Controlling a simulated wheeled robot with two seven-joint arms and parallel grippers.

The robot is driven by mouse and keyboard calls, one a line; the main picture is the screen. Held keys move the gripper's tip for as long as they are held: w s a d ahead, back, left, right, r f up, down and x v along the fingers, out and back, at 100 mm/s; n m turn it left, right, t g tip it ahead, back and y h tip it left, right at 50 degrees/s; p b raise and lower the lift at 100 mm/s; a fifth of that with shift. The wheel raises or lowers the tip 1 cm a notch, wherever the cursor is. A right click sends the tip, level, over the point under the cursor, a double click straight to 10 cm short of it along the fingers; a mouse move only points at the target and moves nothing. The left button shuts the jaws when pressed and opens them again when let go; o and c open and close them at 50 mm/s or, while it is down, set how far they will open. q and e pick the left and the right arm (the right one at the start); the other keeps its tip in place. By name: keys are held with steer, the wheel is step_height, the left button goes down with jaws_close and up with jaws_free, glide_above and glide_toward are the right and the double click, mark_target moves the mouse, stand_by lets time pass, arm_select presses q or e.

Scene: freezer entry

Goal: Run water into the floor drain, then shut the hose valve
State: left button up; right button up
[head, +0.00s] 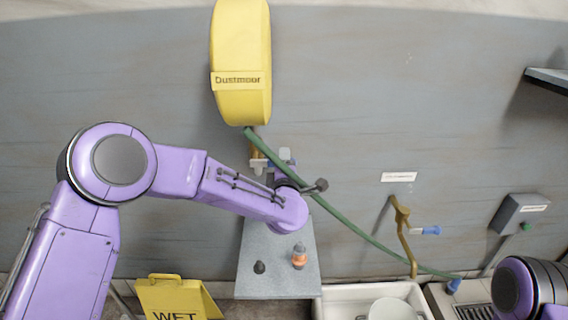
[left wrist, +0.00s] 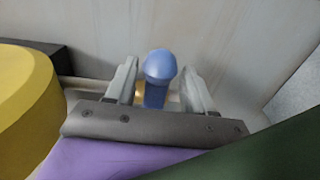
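The green hose (head: 345,232) runs from the yellow reel (head: 240,65) on the wall down to the lower right. Its blue nozzle end (head: 453,286) is by the floor drain grate (head: 474,312); no water shows. Under the reel is a brass valve fitting (head: 257,163), partly hidden by my left gripper (head: 277,158). In the left wrist view, the blue valve handle (left wrist: 159,75) stands between the two fingers of my left gripper (left wrist: 160,88). The fingers are apart, with narrow gaps on both sides of it. My right gripper is outside the views.
A grey bench (head: 275,283) holds an orange bottle (head: 299,257) and a small dark object (head: 259,267). A yellow wet-floor sign (head: 178,296) stands left. A brass pipe (head: 402,222) with a blue lever (head: 431,230) rises above a white basin (head: 335,300) with a bucket (head: 392,309). A grey box (head: 518,212) is at right.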

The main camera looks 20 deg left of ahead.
arm_select(q)
steer(key=b+v, duration=0.1)
steer(key=v, duration=0.9)
steer(key=shift+s+b, duration=0.25)
steer(key=shift+b, duration=0.15)
steer(key=shift+r, duration=0.1)
steer(key=s+a+f+m+g+h, duration=0.15)
steer(key=s+f+m, duration=0.25)
steer(key=f, duration=0.4)
steer(key=s+a+f+m+g+h, duration=0.1)
steer(key=s+a+f+m+g, duration=0.25)
steer(key=f, duration=0.55)
steer(key=s+a+f+m+g+h, duration=0.15)
steer(key=s+f+m, duration=0.25)
steer(key=f, duration=0.4)
steer(key=s+a+f+m+g, duration=0.1)
steer(key=s+a+f+g, duration=0.1)
steer(key=s, duration=0.6)
steer(key=s+a+f+g+y, duration=0.1)
steer(key=s+a+f+g, duration=0.2)
steer(key=s+f, duration=0.4)
steer(key=s+a+f+m+g+y, duration=0.1)
steer(key=s+a+f, duration=0.3)
steer(key=s, duration=0.6)
steer(key=shift+a+f+m+g, duration=0.35)
steer(key=shift+f+g, duration=0.15)
steer(key=shift+g, duration=0.35)
